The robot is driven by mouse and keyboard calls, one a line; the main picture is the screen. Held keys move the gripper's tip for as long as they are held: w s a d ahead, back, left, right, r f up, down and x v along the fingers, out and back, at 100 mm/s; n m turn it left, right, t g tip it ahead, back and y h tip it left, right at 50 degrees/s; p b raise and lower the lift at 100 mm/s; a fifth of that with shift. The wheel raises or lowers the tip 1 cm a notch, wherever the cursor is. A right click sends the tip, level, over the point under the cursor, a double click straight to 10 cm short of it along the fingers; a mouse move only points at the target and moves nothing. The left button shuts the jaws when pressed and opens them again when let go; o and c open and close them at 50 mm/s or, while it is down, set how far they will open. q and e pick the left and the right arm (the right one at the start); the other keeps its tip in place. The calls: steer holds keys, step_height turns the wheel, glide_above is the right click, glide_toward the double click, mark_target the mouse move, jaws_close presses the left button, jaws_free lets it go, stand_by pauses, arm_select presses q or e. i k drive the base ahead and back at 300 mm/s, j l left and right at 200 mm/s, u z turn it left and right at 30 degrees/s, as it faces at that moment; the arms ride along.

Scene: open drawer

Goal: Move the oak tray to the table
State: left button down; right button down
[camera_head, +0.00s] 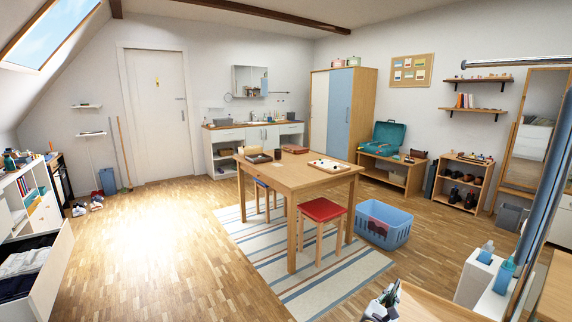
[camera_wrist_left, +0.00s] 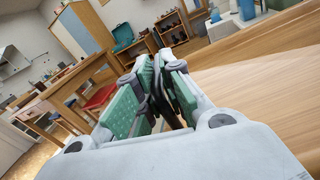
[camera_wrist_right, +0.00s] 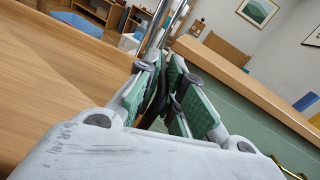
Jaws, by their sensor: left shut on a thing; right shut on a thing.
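The oak tray (camera_head: 435,305) shows at the bottom edge of the head view, only its far part in frame. Its pale wood face fills the right of the left wrist view (camera_wrist_left: 260,85) and the left of the right wrist view (camera_wrist_right: 50,90). My left gripper (camera_head: 388,296) is at the tray's left end, its fingers closed on a dark part, apparently a handle (camera_wrist_left: 160,85). My right gripper (camera_wrist_right: 160,88) is likewise closed at the other end and is outside the head view. The wooden table (camera_head: 272,176) stands ahead, mid-room.
On the table are a dark box (camera_head: 258,158), a dark cup (camera_head: 278,154) and a white board with small pieces (camera_head: 329,166). A red stool (camera_head: 322,209) and blue basket (camera_head: 384,225) stand by it. White blocks with bottles (camera_head: 474,278) stand right. A green-fronted cabinet (camera_wrist_right: 250,130) is beside my right gripper.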

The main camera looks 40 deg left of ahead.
mark_target(290, 170)
steer(key=i+j+u, duration=0.15)
steer(key=j, duration=0.25)
steer(key=i+j+u, duration=0.1)
steer(key=i, duration=0.2)
steer(key=i+j+u, duration=0.15)
steer(key=i, duration=0.1)
